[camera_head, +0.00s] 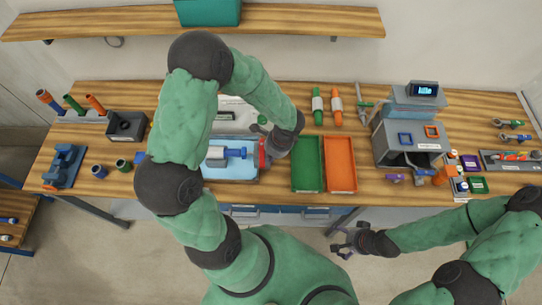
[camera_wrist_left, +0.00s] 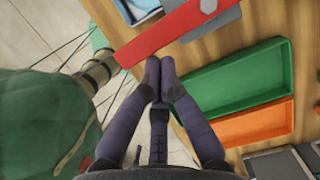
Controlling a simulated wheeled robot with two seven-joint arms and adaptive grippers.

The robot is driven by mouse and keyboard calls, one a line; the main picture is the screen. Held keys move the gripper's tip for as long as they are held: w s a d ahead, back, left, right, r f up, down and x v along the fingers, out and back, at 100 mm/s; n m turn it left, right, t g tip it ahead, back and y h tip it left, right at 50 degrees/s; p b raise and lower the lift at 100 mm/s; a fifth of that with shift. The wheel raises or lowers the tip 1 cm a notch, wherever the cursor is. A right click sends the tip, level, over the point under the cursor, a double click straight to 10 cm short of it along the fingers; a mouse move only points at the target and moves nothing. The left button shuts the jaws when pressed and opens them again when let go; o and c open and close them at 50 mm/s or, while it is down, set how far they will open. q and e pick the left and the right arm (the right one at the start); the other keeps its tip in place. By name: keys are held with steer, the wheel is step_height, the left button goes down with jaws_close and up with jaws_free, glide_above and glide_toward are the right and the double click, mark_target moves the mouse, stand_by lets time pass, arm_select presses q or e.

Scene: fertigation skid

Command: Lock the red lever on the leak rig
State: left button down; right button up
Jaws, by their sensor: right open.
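The leak rig, a light-blue tray (camera_head: 245,174) with a blue fitting (camera_head: 228,153) on it, stands on the bench, partly hidden by my left arm. The red lever (camera_head: 262,153) is at its right side; it shows in the left wrist view as a flat red bar (camera_wrist_left: 178,34) running diagonally. My left gripper (camera_wrist_left: 159,62) has its fingertips together just short of the bar's near edge, with nothing visible between them. In the head view it is mostly hidden behind my wrist. My right gripper (camera_head: 345,243) is open and empty in front of the bench.
A green tray (camera_head: 307,164) and an orange tray (camera_head: 341,164) lie just right of the rig. A grey machine (camera_head: 409,140) stands further right. A blue vise-like fixture (camera_head: 65,164) and coloured cylinders are at the left. A shelf (camera_head: 300,20) hangs above.

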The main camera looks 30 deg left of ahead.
arm_select(q)
steer(key=shift+r, duration=0.1)
steer(key=p+v, duration=0.7)
steer(key=v, duration=0.2)
steer(key=shift+w+r, duration=0.15)
steer(key=shift+r, duration=0.25)
